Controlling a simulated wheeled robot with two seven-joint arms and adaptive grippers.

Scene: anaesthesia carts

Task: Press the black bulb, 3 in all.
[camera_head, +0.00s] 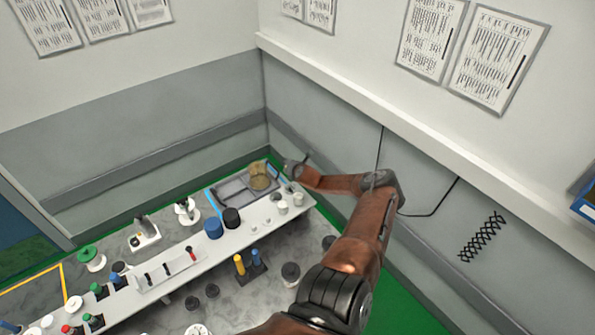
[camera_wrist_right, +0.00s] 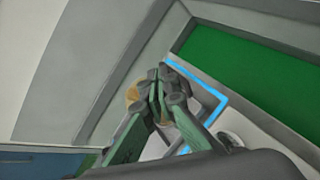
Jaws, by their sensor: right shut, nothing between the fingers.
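My right gripper (camera_head: 290,166) is at the far right corner of the counter, above the blue-edged tray (camera_head: 212,197). In the right wrist view its fingers (camera_wrist_right: 160,82) are shut together with nothing between them. A tan round thing (camera_head: 259,182) sits in the tray just left of the gripper; it also shows in the wrist view (camera_wrist_right: 131,94), partly hidden behind the fingers. I cannot pick out a black bulb with certainty. Dark round things stand on the counter, such as a black cylinder (camera_head: 231,218) and a dark knob-like piece (camera_head: 290,272). My left gripper is out of view.
A white raised shelf (camera_head: 205,262) runs along the counter with a blue cylinder (camera_head: 213,228) and white cups (camera_head: 283,207). Yellow-topped bottles (camera_head: 240,264) stand in front. Grey walls (camera_head: 190,125) close off the back and right. My right arm spans the counter's right end.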

